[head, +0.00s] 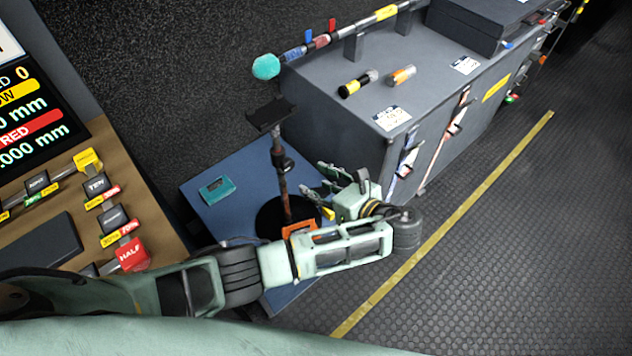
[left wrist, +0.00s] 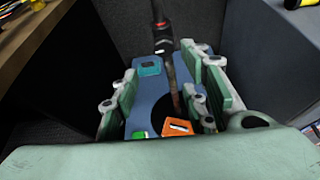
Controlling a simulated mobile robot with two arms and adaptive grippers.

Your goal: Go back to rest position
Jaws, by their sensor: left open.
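My left arm reaches across the head view from the lower left. My left gripper (head: 316,182) is over the right part of a small blue table (head: 240,160), pointing back toward it. In the left wrist view the same gripper (left wrist: 160,75) has its fingers spread apart. No object is held between them. A pole stand (head: 280,165) on a round black base rises beside the fingers, and in the left wrist view the pole (left wrist: 163,42) shows between and beyond them; whether they touch it I cannot tell. My right gripper is not in view.
A teal box (head: 217,190) and an orange object (head: 300,229) are on the blue table. A grey cabinet (head: 340,100) with two cylinders on top stands behind right. A brown control panel (head: 150,215) is at left. The ribbed floor (head: 500,240) at right is clear.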

